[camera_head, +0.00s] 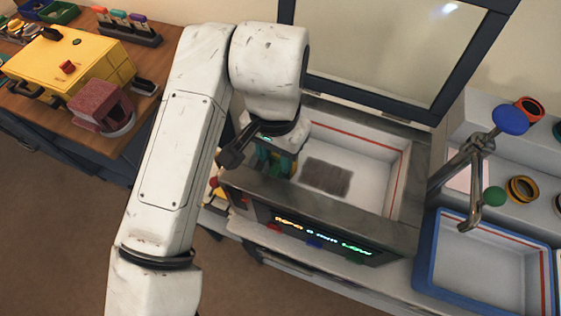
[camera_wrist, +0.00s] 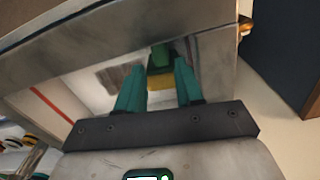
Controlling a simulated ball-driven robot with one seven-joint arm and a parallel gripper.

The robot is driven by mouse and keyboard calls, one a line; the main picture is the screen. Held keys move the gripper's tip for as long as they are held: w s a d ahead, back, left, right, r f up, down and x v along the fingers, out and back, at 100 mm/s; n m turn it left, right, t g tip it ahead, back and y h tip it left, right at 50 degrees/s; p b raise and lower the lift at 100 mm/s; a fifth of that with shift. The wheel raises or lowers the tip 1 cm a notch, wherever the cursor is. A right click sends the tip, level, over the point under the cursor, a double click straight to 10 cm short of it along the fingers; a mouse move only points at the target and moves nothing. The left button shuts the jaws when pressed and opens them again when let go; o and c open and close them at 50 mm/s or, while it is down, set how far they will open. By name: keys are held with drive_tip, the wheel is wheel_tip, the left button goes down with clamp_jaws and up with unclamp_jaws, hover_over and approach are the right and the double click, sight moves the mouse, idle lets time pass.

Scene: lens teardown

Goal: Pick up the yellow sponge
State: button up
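A small yellow block with a green part, which looks like the sponge (camera_wrist: 160,70), shows in the wrist view just beyond and between my fingertips. In the head view I cannot make it out; my wrist and fingers cover that spot. My gripper (camera_wrist: 159,68) has two teal fingers spread apart, with a gap visible on each side of the block. In the head view my gripper (camera_head: 274,163) points down into the left end of an open white-lined basin (camera_head: 375,185), near its front wall. I cannot tell whether the fingers touch the block.
The basin has a raised glass lid (camera_head: 385,45) behind it and a lit front panel (camera_head: 315,238). A metal faucet (camera_head: 468,165) and a blue-rimmed tray (camera_head: 428,262) stand to the right. A wooden bench with a yellow box (camera_head: 70,60) is at left.

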sight(274, 171)
drive_tip(key=shift+s+a+f+p, duration=0.15)
drive_tip(key=shift+f+p, duration=0.1)
drive_tip(key=shift+f, duration=1.05)
drive_tip(key=shift+s+a+f+p, duration=0.15)
drive_tip(key=shift+f+p, duration=0.1)
drive_tip(key=shift+f, duration=1.05)
clamp_jaws()
